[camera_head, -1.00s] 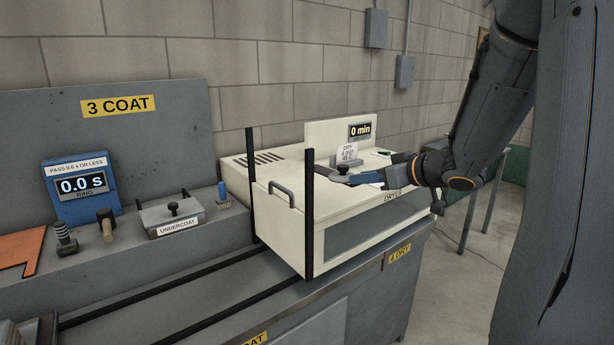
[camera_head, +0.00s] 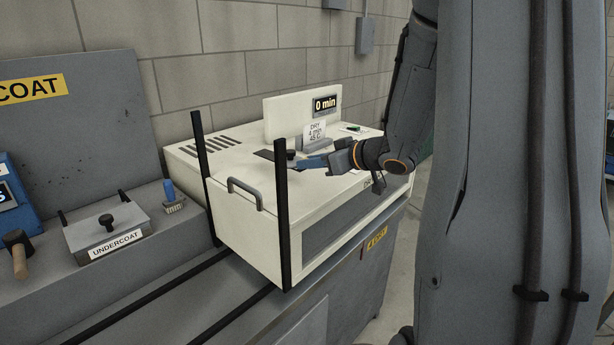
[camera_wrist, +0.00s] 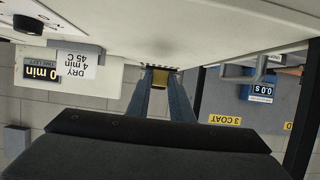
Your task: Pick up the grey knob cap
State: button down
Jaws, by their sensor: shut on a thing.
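My gripper (camera_head: 302,163) is low over the white dryer top, its blue-grey fingers pointing left. In the wrist view its fingers (camera_wrist: 160,84) are close together on a small yellow-brown piece (camera_wrist: 160,78). The fingers hide most of that piece, and I cannot tell whether it is part of the grey knob cap. A small dark knob (camera_head: 292,154) shows beside the fingertips in the head view, near the DRY card (camera_head: 315,130).
The dryer (camera_head: 235,215) has a front handle (camera_head: 245,188) and two black upright posts, the nearer one (camera_head: 282,215) left of my gripper. An UNDERCOAT box (camera_head: 105,235) and a blue-handled brush (camera_head: 172,198) sit on the bench at left. A block wall stands behind.

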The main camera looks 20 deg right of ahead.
aim_at(312, 188)
jog(key=shift+f+p, duration=0.3)
jog(key=shift+f, duration=2)
jog(key=c, duration=1.6)
grip_release()
jog(key=shift+s, duration=0.1)
